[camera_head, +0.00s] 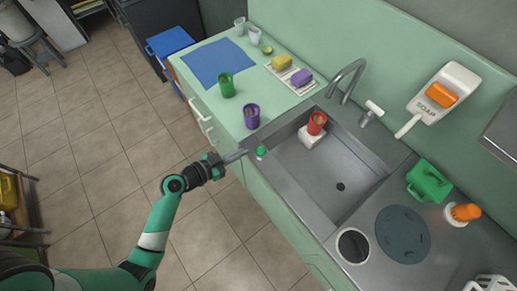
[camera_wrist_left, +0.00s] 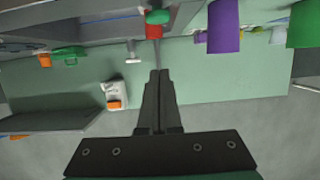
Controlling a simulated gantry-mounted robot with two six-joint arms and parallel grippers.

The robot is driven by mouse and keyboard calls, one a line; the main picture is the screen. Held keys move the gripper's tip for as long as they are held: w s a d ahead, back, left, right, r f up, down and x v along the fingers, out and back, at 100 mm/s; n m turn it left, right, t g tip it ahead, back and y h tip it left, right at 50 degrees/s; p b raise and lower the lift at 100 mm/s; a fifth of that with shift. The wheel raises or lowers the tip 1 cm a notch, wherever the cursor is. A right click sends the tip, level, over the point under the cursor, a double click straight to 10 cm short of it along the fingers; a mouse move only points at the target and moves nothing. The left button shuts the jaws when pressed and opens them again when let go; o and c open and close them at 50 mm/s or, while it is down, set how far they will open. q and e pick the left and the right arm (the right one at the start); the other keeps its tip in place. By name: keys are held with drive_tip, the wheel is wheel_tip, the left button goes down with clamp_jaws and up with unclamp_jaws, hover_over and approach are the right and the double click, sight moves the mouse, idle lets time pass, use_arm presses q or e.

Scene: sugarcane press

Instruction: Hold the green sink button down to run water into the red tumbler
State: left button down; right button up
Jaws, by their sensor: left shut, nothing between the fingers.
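The green sink button (camera_head: 262,151) sits on the left rim of the sink, and it also shows near the top of the left wrist view (camera_wrist_left: 158,17). The red tumbler (camera_head: 317,123) stands upright on a white block (camera_head: 311,138) in the sink, below the faucet (camera_head: 346,80). In the left wrist view, the red tumbler (camera_wrist_left: 153,32) shows just under the button. My left gripper (camera_head: 243,153) is shut and empty. Its tips are just left of the button, with a small gap in the picture; I cannot tell their height. My right gripper is not in view.
A purple cup (camera_head: 252,116) and a green cup (camera_head: 226,85) stand on the counter left of the sink. A green box (camera_head: 428,181) stands right of the sink. Floor (camera_head: 110,150) is open at left.

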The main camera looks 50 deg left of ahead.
use_arm(q)
drive_tip(key=b, duration=0.1)
hover_over(259, 152)
drive_tip(key=shift+s+f, duration=0.15)
drive_tip(key=shift+f, duration=0.45)
drive_tip(key=shift+s+f, duration=0.15)
drive_tip(key=shift+f, duration=0.4)
drive_tip(key=f, duration=0.1)
drive_tip(key=f+b, duration=0.1)
drive_tip(key=f, duration=0.1)
drive_tip(key=shift+w+f+b, duration=0.3)
drive_tip(key=shift+b, duration=0.1)
drive_tip(key=shift+f, duration=0.25)
